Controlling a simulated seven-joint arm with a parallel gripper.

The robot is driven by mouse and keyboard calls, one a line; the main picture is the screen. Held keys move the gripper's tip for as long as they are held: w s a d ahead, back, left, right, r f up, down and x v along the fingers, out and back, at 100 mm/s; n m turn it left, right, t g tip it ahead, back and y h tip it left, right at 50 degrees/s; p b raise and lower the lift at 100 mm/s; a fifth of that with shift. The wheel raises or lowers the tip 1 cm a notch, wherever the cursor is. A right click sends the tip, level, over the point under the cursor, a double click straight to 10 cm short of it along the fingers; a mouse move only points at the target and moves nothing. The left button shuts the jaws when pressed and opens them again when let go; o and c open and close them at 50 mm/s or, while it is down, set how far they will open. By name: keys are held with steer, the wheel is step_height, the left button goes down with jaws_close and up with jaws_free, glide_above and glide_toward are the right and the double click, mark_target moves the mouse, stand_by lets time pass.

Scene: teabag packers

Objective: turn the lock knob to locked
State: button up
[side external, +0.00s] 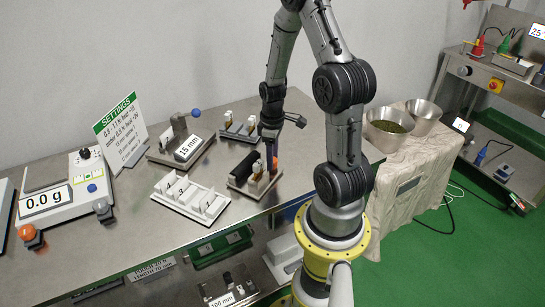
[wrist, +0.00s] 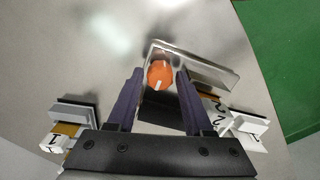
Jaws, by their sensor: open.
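The lock knob (wrist: 160,72) is orange and round with a short white mark, which points toward the bottom of the wrist view. It sits by a clear, glassy plate (wrist: 205,66) and a dark block. My gripper (wrist: 159,74) is open, with its two dark purple fingers on either side of the knob and gaps visible between. Whether the fingertips reach down to the knob's height cannot be told.
Numbered white holders (side external: 190,197) stand left of the fixture, and another rack (side external: 240,130) stands behind it. A block marked 15 mm (side external: 187,148), a settings sign (side external: 121,132) and a scale (side external: 60,200) are farther left. The table edge is close on the right.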

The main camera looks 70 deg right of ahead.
jaws_close()
stand_by(0.3)
steer(key=m, duration=0.4)
steer(key=shift+m, duration=0.3)
steer(key=m, duration=0.4)
steer(key=shift+m, duration=0.3)
steer(key=m, duration=0.4)
steer(key=shift+m, duration=2.4)
steer(key=shift+d, duration=0.1)
